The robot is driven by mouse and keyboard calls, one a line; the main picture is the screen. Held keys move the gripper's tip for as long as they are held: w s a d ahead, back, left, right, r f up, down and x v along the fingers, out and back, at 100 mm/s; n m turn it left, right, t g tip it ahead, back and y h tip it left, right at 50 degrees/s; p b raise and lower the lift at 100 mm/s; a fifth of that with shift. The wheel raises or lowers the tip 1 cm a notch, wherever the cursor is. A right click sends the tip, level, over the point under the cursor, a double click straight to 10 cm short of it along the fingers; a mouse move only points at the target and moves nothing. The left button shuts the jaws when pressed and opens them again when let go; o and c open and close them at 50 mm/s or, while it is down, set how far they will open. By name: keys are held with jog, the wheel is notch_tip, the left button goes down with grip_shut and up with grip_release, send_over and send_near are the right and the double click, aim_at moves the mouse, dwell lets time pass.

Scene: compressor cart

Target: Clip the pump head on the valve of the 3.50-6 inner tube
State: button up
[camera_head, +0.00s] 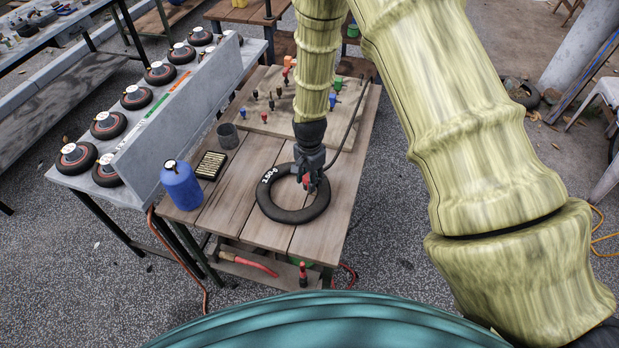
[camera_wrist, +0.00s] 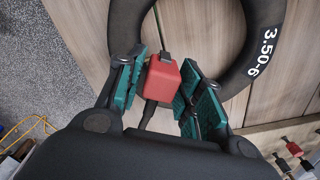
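The black 3.50-6 inner tube (camera_head: 277,214) lies flat on the slatted wooden table, its white label at its upper left. In the wrist view the tube (camera_wrist: 237,75) arcs across the top, the label on the right. My gripper (camera_head: 309,184) points down over the right part of the tube.
A blue bottle (camera_head: 181,186), a black tray (camera_head: 211,165) and a dark cup (camera_head: 228,135) stand left of the tube. A board (camera_head: 262,125) with several coloured fittings lies behind. A grey panel (camera_head: 160,125) and wheels stand further left. The table's front (camera_head: 255,232) is clear.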

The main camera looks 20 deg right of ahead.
jog(key=shift+o, duration=0.6)
jog(key=shift+r, duration=0.15)
jog(key=shift+r, duration=0.35)
notch_tip(320, 180, up, 11)
jog(key=shift+a, duration=0.1)
dwell(0.6)
